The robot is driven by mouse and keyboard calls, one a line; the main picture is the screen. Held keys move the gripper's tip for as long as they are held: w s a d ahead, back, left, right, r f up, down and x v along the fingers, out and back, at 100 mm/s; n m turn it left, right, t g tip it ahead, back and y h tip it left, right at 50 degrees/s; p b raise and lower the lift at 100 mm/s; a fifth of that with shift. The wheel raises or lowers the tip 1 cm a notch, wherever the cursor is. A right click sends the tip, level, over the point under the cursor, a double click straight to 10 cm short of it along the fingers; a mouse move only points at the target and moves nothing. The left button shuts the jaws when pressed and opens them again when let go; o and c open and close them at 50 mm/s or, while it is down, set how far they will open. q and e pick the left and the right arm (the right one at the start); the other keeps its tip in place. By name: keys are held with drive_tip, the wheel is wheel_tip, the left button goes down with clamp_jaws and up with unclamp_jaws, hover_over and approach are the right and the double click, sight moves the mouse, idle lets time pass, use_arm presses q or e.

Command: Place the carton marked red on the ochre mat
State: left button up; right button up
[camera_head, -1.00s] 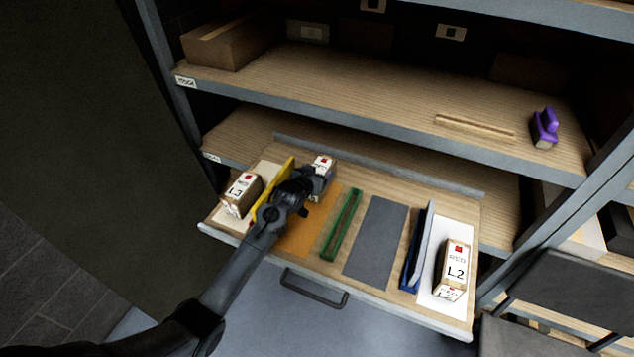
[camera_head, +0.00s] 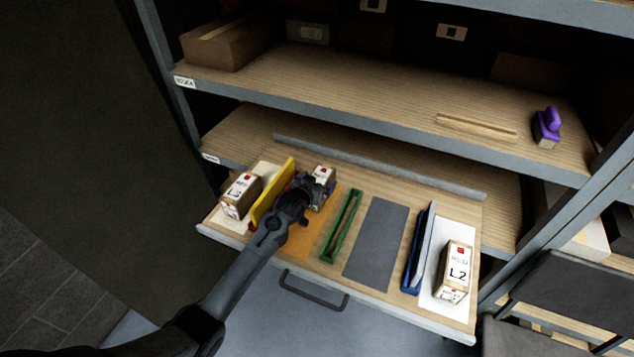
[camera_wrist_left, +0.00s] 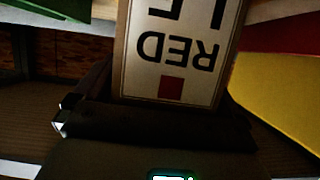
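A brown carton (camera_head: 323,176) with a white label and red square is at the back end of the ochre mat (camera_head: 303,241) in the pulled-out drawer. Whether it touches the mat or hangs just above it I cannot tell. My left gripper (camera_head: 313,188) is at its near side and appears shut on it; the fingertips are largely hidden. In the left wrist view the carton (camera_wrist_left: 178,50) fills the middle, its label reading RED upside down. My right gripper is not in view.
A yellow divider (camera_head: 270,192) stands close left, with another RED carton (camera_head: 240,195) beyond. A green frame (camera_head: 341,226), bare grey mat (camera_head: 376,243), blue divider (camera_head: 413,262) and RED L2 carton (camera_head: 455,270) lie right. A shelf (camera_head: 380,100) overhangs behind.

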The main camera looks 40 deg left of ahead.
use_arm(q)
drive_tip(key=shift+r, duration=0.1)
drive_tip(key=shift+s+d+r, duration=0.1)
drive_tip(key=shift+s+r, duration=0.15)
drive_tip(key=shift+s, duration=0.05)
drive_tip(key=p+v, duration=0.4)
drive_tip(key=v, duration=0.6)
drive_tip(key=s+d+f+m+g, duration=0.1)
drive_tip(key=s+d, duration=0.2)
drive_tip(key=s, duration=0.2)
drive_tip(key=s+d+f+g+h, duration=0.1)
drive_tip(key=s+d+f+g, duration=0.1)
drive_tip(key=s+d, duration=0.2)
drive_tip(key=s+d+f+m+g+h, duration=0.1)
drive_tip(key=s+d, duration=0.3)
drive_tip(key=s, duration=0.2)
drive_tip(key=shift+d+f+m+g, duration=0.2)
drive_tip(key=shift+f+m+g, duration=0.1)
drive_tip(key=shift+f+g, duration=0.1)
drive_tip(key=s+d+m+g+h, duration=0.1)
drive_tip(key=s+d, duration=0.3)
drive_tip(key=s, duration=0.4)
drive_tip(key=s+d+r+m+g, duration=0.1)
drive_tip(key=s+d+g, duration=0.2)
drive_tip(key=s, duration=0.6)
drive_tip(key=shift+s+d+r+g+h, duration=0.2)
drive_tip(key=shift+d+g+h, duration=0.2)
drive_tip(key=shift+d, duration=0.35)
